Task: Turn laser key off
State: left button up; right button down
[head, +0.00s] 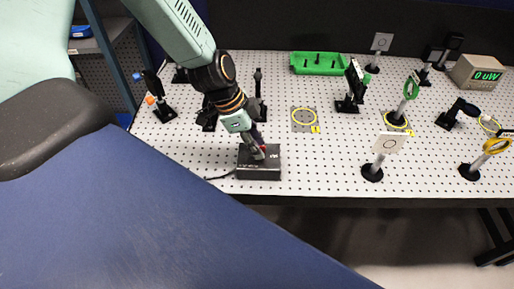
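A dark box (258,170) sits near the front edge of the perforated optical table (320,185), with a cable running off its left side. I take it to be the laser's key box. A small red spot shows on its top. My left gripper (259,153) points down at the top of this box, its fingertips at or just above the surface. The fingers look close together, but whether they are shut or hold the key is too small to tell. The key itself is hidden or too small to make out. My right gripper is not in view.
A power meter (480,72) reading 0 uW stands at the back right. A green tray (318,63) lies at the back. The table is bare between box and card.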

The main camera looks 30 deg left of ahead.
pick_arm(q)
jog(key=shift+f, duration=0.1)
jog(key=shift+c, duration=0.2)
grip_shut()
dwell(0.4)
